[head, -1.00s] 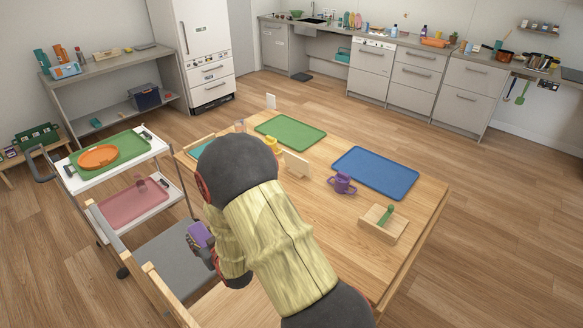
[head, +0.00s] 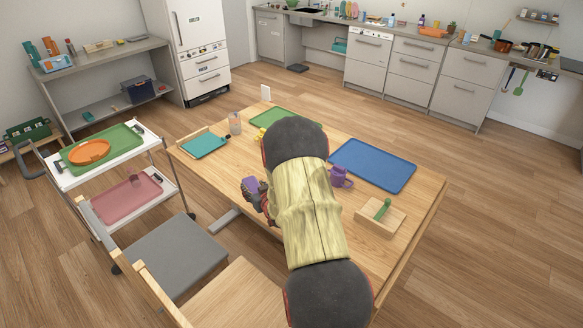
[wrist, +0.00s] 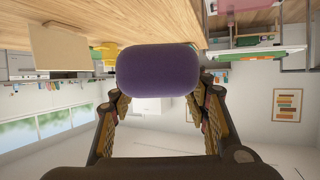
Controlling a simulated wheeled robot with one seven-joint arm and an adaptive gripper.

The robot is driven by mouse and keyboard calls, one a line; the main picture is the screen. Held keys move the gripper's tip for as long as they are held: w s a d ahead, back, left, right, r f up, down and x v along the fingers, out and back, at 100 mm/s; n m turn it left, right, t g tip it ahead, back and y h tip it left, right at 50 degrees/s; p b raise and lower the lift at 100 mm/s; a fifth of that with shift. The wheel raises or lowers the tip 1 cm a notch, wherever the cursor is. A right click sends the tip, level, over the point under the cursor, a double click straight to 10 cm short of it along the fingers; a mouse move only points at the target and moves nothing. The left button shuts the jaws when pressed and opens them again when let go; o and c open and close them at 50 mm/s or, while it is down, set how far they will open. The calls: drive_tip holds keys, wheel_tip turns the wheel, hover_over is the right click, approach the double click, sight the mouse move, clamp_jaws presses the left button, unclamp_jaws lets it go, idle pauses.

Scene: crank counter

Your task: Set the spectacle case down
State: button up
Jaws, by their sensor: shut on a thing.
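The purple spectacle case (wrist: 158,70) fills the middle of the wrist view, between the two fingers of my gripper (wrist: 160,98). My gripper is shut on it. In the head view the case (head: 251,184) shows as a small purple shape at the end of my gripper (head: 256,194), left of my arm. It appears over the wooden table (head: 218,182), near its left front edge. The gap between case and tabletop cannot be judged. My arm covers the middle of the table and part of the green mat.
On the table are a teal board (head: 204,145), a clear glass (head: 235,123), a green mat (head: 268,117), a blue mat (head: 372,165), a purple mug (head: 341,178) and a wooden block with a green handle (head: 381,217). Chairs (head: 175,258) stand in front; a trolley (head: 70,178) stands left.

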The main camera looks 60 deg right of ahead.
drive_tip(key=w+d+f+b, duration=0.1)
drive_tip(key=w+d+f, duration=0.1)
drive_tip(key=d+f, duration=0.1)
drive_tip(key=w+d+f+b, duration=0.1)
drive_tip(key=w+d+f, duration=0.2)
drive_tip(key=d, duration=0.1)
drive_tip(key=w+d+f+b, duration=0.2)
drive_tip(key=w+d+f, duration=0.1)
drive_tip(key=shift+w+d+f, duration=0.15)
drive_tip(key=shift+d+f, duration=0.05)
drive_tip(key=shift+d, duration=0.15)
drive_tip(key=shift+w+d+f, duration=0.1)
drive_tip(key=shift+f, duration=0.15)
drive_tip(key=shift+f+b, duration=0.9)
drive_tip(key=shift+f, duration=0.65)
drive_tip(key=shift+f, duration=0.1)
drive_tip(key=o, duration=1.2)
drive_tip(key=shift+c, duration=0.2)
drive_tip(key=shift+o, duration=0.3)
